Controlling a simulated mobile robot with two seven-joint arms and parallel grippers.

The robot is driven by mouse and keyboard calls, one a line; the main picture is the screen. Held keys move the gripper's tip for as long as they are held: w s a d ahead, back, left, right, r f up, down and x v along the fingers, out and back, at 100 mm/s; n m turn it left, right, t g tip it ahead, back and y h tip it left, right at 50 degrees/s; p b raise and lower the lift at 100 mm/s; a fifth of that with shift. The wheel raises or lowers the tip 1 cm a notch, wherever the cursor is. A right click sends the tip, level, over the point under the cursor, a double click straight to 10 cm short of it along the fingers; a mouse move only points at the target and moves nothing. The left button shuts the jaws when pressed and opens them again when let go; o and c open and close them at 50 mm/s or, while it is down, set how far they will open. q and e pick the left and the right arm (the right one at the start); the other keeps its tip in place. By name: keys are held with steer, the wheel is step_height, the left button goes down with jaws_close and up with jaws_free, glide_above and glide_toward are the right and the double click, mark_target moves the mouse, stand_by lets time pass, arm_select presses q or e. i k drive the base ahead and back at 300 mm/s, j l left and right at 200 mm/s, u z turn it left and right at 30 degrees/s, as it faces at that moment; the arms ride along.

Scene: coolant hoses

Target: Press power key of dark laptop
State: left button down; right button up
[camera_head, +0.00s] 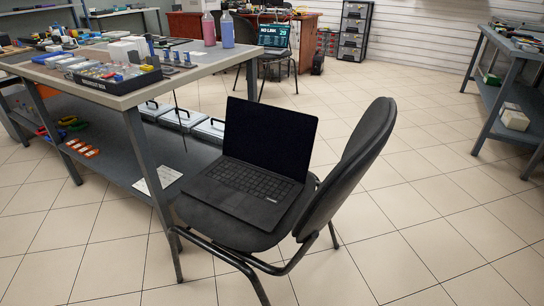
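The dark laptop (258,160) stands open on the seat of a black chair in the middle of the view. Its screen (266,138) is black. Its keyboard (249,180) faces up towards the front left; single keys are too small to tell apart, so I cannot pick out the power key. Neither of my grippers shows in this view.
The black chair (354,165) has its backrest on the right. A workbench (133,92) with trays and bottles stands to the left. Another bench (509,47) is at the far right. A second laptop (273,37) with a lit screen is behind. Tiled floor (430,200) on the right is clear.

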mark_target(270, 199)
steer(key=i+j+z, duration=0.1)
steer(key=i+z, duration=0.25)
steer(key=i, duration=0.95)
